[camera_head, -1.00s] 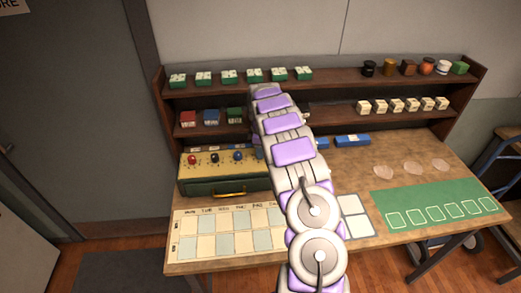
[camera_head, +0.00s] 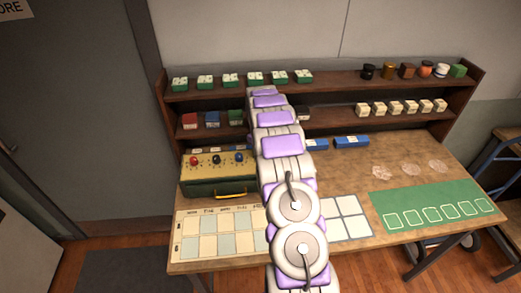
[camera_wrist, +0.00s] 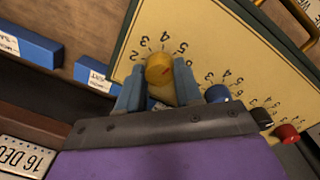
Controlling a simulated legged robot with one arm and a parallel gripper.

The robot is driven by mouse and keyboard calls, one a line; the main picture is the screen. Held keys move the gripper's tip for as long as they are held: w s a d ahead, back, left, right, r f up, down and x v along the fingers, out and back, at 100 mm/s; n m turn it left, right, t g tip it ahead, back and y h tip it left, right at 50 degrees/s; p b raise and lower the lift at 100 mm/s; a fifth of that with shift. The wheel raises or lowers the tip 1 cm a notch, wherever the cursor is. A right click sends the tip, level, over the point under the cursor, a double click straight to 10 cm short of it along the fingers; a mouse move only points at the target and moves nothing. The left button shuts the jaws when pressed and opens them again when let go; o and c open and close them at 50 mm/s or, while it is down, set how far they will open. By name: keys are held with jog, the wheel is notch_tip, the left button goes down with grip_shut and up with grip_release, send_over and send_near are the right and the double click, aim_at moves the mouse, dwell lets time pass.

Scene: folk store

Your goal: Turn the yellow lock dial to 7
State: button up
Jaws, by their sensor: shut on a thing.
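The yellow dial (camera_wrist: 159,69) is on the cream panel (camera_wrist: 205,35) of a lock box, with printed numbers around it; 2, 3, 4, 5 and 6 can be made out. My gripper (camera_wrist: 158,88) is shut on the yellow dial, with one blue finger on each side. The dial's pointer mark is too small to read. In the head view my arm hides the yellow dial and my gripper. The lock box (camera_head: 215,189) there is green with a yellow handle, and its red, black and blue dials show left of my arm.
Blue (camera_wrist: 217,93), black (camera_wrist: 261,118) and red (camera_wrist: 287,133) dials sit in a row beside the yellow one. Blue blocks (camera_head: 351,141) lie at the table's back. A shelf (camera_head: 340,88) with small boxes and jars stands behind. A green mat (camera_head: 430,198) lies at right.

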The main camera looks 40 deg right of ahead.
jog(key=m+p, duration=0.1)
jog(key=m, duration=0.3)
jog(key=shift+r+m, duration=0.1)
jog(key=shift+m, duration=0.3)
jog(key=m+p, duration=0.1)
jog(key=m, duration=0.2)
jog(key=shift+m, duration=0.3)
jog(key=m+p, duration=0.1)
jog(key=m, duration=0.3)
jog(key=shift+w+g, duration=0.1)
jog(key=shift+g, duration=0.2)
jog(key=shift+m+p, duration=0.75)
jog(key=shift+m, duration=1.35)
jog(key=o, duration=1)
jog(key=shift+o, duration=0.2)
